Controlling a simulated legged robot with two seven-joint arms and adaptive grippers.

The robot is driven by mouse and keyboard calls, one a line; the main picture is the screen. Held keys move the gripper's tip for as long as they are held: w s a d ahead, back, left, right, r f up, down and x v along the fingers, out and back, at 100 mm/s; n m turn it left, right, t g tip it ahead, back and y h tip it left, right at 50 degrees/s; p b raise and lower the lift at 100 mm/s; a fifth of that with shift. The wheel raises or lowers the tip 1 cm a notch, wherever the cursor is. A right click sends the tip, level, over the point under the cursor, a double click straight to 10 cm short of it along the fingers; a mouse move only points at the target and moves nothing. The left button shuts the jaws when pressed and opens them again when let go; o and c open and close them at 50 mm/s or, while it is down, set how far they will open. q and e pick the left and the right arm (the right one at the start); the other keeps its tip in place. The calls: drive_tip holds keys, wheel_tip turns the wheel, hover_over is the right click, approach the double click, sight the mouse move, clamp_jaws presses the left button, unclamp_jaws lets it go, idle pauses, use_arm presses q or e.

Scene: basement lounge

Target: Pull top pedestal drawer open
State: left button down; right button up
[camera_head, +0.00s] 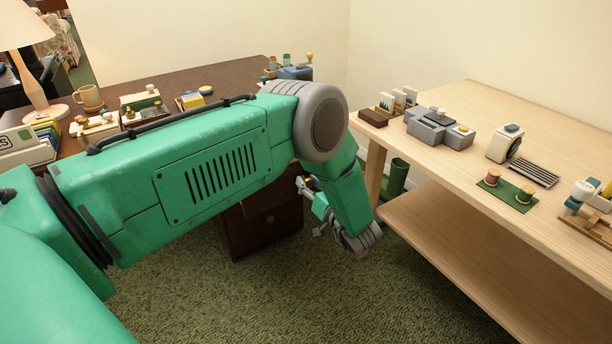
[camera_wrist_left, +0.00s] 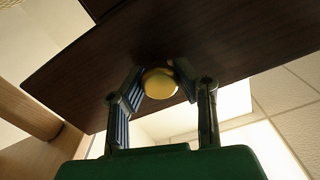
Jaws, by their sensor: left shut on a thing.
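The dark brown pedestal (camera_head: 262,232) stands under the dark desk in the head view, mostly behind my left arm. A small round knob (camera_head: 270,219) shows on its lower visible front. My left gripper (camera_head: 308,190) is beside the pedestal, partly hidden by my forearm. In the left wrist view, its two fingers are shut on a round brass knob (camera_wrist_left: 160,83) on a dark wood panel (camera_wrist_left: 215,45). The top drawer's edges are hidden in the head view, so I cannot tell how far it is open. My right gripper is not in view.
The dark desk (camera_head: 150,84) holds a lamp, a mug (camera_head: 89,97) and small items. A light wood table (camera_head: 480,110) with a lower shelf (camera_head: 440,235) stands at the right, close to my left forearm. A green bin (camera_head: 396,176) is beneath it. Green carpet (camera_head: 270,295) is clear in front.

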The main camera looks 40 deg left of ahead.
use_arm(q)
drive_tip(key=shift+w+d+r, duration=0.1)
drive_tip(key=shift+d+r, duration=0.15)
drive_tip(key=shift+d, duration=0.1)
drive_tip(key=shift+a+f, duration=0.25)
drive_tip(key=shift+f, duration=0.05)
drive_tip(key=c, duration=1.2)
unclamp_jaws()
drive_tip(key=shift+d, duration=0.25)
drive_tip(key=shift+d+r, duration=0.15)
drive_tip(key=shift+d, duration=0.15)
drive_tip(key=shift+s+d, duration=0.15)
drive_tip(key=shift+s, duration=0.15)
drive_tip(key=v, duration=1.1)
drive_tip(key=shift+d, duration=0.3)
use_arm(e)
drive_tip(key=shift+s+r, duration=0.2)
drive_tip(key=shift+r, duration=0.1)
